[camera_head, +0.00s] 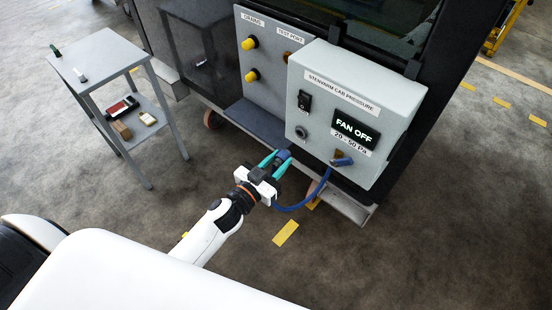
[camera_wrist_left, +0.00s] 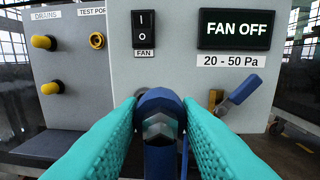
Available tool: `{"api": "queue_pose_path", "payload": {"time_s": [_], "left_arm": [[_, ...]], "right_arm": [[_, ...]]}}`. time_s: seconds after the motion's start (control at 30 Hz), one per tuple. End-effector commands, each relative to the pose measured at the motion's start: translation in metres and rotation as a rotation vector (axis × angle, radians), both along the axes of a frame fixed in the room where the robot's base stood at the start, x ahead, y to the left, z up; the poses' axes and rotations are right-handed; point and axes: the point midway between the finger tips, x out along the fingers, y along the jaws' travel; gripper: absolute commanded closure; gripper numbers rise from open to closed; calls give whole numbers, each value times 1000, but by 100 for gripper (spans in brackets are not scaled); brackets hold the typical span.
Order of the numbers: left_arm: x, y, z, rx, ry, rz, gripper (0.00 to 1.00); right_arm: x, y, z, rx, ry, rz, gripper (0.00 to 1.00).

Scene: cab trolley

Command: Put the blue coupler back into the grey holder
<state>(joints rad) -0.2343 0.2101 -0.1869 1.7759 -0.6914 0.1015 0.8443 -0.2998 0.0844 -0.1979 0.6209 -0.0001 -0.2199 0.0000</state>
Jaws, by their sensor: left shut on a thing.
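The blue coupler (camera_head: 284,155) is between the teal fingers of my left gripper (camera_head: 276,163), which is shut on it. In the left wrist view the coupler (camera_wrist_left: 158,98) stands upright between both fingertips (camera_wrist_left: 160,120). A blue hose (camera_head: 294,208) loops from the gripper to the box underside. A round grey ring (camera_head: 301,132), which may be the grey holder, is on the box front below the fan switch, above and right of the coupler. The coupler appears apart from it. My right gripper is not in view.
The grey pressure box (camera_head: 340,80) reads FAN OFF. A blue-handled valve (camera_head: 342,161) is at its lower edge. The panel left of it has yellow caps (camera_head: 251,75) and a brass test port (camera_head: 287,57). A grey trolley (camera_head: 98,62) stands left. Open floor lies between.

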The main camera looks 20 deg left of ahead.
Motion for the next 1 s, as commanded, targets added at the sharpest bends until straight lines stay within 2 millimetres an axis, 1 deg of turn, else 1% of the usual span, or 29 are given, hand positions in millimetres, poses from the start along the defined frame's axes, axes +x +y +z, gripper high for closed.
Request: {"api": "queue_pose_path", "payload": {"time_s": [0.03,0.1,0.2,0.3,0.6,0.73,0.87,1.0], "left_arm": [[15,6,-14,4,-2,-17,100],[29,12,-24,3,-2,-33,100],[41,19,-31,2,-2,-46,100],[45,22,-34,-2,-2,-50,100],[45,22,-34,-2,0,-50,100],[48,21,-34,-2,0,-50,100],[57,17,-35,-3,-1,-51,100],[69,13,-35,-2,-2,-50,100]], "right_arm": [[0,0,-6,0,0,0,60],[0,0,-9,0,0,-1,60],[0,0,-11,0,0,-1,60],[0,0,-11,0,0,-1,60],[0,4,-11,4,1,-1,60],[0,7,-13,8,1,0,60],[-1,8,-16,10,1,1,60],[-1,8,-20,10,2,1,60]]}}
